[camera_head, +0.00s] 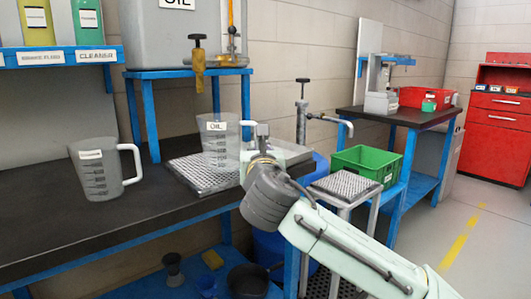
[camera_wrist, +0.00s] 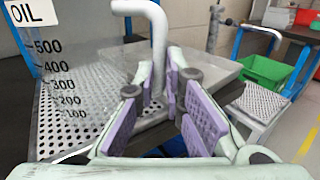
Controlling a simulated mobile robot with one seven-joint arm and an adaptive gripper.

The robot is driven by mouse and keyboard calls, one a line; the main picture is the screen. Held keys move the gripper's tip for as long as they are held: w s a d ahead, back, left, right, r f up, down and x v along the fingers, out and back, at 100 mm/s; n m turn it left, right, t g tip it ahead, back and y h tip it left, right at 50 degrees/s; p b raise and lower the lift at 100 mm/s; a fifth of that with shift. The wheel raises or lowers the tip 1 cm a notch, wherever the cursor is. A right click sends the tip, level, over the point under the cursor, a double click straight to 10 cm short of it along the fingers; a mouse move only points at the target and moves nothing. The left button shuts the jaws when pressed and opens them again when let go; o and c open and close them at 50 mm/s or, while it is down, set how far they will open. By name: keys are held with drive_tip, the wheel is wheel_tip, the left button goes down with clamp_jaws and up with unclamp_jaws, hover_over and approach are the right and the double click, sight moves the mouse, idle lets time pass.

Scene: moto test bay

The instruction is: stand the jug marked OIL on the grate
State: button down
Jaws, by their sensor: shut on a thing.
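The clear jug marked OIL (camera_head: 214,146) stands upright at the grate (camera_head: 192,178) on the dark bench, under the brass tap. I cannot tell whether its base touches the grate or hangs just above. In the wrist view the jug (camera_wrist: 55,85) fills the left side, with the perforated grate (camera_wrist: 85,125) showing through and beside it. My gripper (camera_wrist: 160,88) is shut on the jug's white handle (camera_wrist: 158,40), its purple pads either side of the handle's lower part. In the head view my gripper (camera_head: 258,155) reaches the jug from the right, and its fingertips are partly hidden.
Another labelled jug (camera_head: 95,168) stands on the bench at left. A second grate (camera_head: 346,186) tops a small stand under a grey tap (camera_head: 328,118). A green crate (camera_head: 365,168) stands near it. The brass tap (camera_head: 198,68) hangs close above the OIL jug.

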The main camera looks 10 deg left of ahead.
sight(234, 158)
drive_tip(key=shift+w+a+f+p, duration=0.25)
drive_tip(key=shift+w+a, duration=0.75)
drive_tip(key=shift+a, duration=0.3)
drive_tip(key=shift+w+a+f+p, duration=0.2)
drive_tip(key=shift+w+a, duration=0.8)
drive_tip(key=shift+a, duration=0.3)
drive_tip(key=shift+w+a+f+p, duration=0.25)
drive_tip(key=shift+w+a, duration=0.75)
drive_tip(key=shift+a, duration=0.3)
drive_tip(key=shift+s+d, duration=0.1)
drive_tip(key=shift+s, duration=0.05)
drive_tip(key=shift+f, duration=0.5)
drive_tip(key=c, duration=1.6)
unclamp_jaws()
drive_tip(key=shift+s, duration=0.1)
drive_tip(key=v, duration=1.2)
